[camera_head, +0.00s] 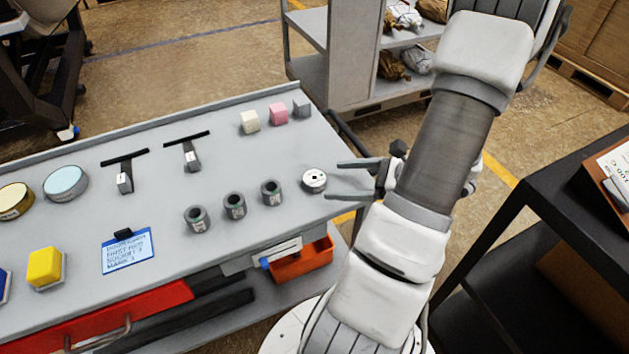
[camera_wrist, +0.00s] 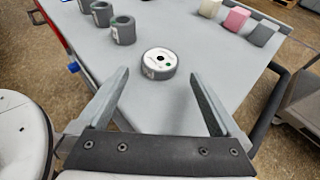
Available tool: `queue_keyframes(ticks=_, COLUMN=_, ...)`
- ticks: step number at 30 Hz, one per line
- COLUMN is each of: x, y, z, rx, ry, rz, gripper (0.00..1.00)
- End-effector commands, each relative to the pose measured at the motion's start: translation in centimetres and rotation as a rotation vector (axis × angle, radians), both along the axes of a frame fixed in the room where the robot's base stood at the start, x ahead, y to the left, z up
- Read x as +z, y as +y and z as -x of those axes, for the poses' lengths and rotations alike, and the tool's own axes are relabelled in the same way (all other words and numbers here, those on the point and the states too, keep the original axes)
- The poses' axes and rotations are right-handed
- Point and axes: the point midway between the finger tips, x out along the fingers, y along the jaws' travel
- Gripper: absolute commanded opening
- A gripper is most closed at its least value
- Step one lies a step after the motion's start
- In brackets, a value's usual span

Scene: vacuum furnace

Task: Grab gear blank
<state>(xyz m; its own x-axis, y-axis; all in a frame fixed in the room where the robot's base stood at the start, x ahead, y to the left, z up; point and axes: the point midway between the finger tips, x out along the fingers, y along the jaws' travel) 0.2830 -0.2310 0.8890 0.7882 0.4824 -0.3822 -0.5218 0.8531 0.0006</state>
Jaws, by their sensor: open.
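The likely gear blank (camera_head: 314,180) is a short, pale metal disc with a small dark centre hole, lying flat near the right end of the grey table. It also shows in the wrist view (camera_wrist: 159,63), just beyond the fingertips and between their lines. My gripper (camera_head: 340,179) is open and empty, its two fingers pointing left toward the disc. In the wrist view my gripper (camera_wrist: 157,78) has its fingers spread wider than the disc. I cannot tell exactly how high the fingers are above the table.
Several dark hollow cylinders, one of them (camera_head: 272,192) nearest the disc, stand in a row to its left. White, pink (camera_head: 278,113) and grey blocks stand at the table's (camera_head: 165,235) back edge. A shelf cart (camera_head: 335,60) is behind; a black stand (camera_head: 560,190) is right.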

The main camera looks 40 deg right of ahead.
Motion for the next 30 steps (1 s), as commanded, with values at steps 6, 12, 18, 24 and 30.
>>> queue_keyframes(ticks=6, x=-0.6, y=1.2, z=-1.9, rx=0.004, ry=0.000, rz=0.000, gripper=1.00)
queue_keyframes(ticks=12, x=-1.5, y=2.5, z=-4.0, rx=0.002, ry=0.000, rz=0.000, gripper=1.00)
queue_keyframes(ticks=18, x=-1.6, y=2.7, z=-4.4, rx=0.000, ry=0.000, rz=0.001, gripper=1.00)
queue_keyframes(ticks=24, x=-1.5, y=2.7, z=-4.4, rx=0.000, ry=0.000, rz=0.001, gripper=0.82)
queue_keyframes(ticks=30, x=-1.5, y=2.6, z=-4.4, rx=0.000, ry=0.000, rz=0.001, gripper=0.46)
